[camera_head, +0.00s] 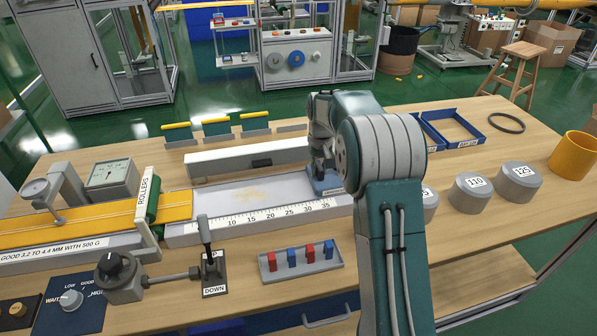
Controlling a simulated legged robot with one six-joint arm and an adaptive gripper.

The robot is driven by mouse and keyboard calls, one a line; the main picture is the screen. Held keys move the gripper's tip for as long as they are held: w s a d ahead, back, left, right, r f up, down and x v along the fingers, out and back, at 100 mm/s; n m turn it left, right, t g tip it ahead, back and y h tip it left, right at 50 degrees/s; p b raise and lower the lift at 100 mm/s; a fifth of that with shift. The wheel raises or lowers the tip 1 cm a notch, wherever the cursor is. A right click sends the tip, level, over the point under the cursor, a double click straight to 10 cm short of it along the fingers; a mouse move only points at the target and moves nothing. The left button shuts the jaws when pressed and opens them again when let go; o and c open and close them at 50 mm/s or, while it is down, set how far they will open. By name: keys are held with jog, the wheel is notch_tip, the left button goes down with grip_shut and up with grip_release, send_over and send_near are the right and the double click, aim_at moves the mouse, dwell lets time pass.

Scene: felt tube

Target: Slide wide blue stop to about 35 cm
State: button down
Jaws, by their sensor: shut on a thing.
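The wide blue stop (327,186) stands at the right end of a pale trough (238,194), with a label partly visible on it. A printed scale (270,215) runs along the trough's front edge with marks from 10 to 35. The stop is just behind the 35 mark, though the slanted view leaves its exact reading unclear. My gripper (320,168) is over the stop and shut on it. My arm hides the trough's right end and part of the stop. The fingertips are small and hard to make out.
A grey bar (245,161) lies behind the trough. A roller unit (148,218) with yellow felt is at left. In front are a black lever (206,240) and a tray of red and blue pieces (302,270).

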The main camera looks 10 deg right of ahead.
jog(key=shift+d+f, duration=0.1)
jog(key=shift+d, duration=1)
jog(key=shift+a, duration=0.2)
jog(key=c, duration=0.6)
grip_release()
jog(key=shift+a, duration=0.15)
jog(key=shift+o, duration=0.2)
jog(key=shift+d, duration=0.2)
notch_tip(320, 180, up, 12)
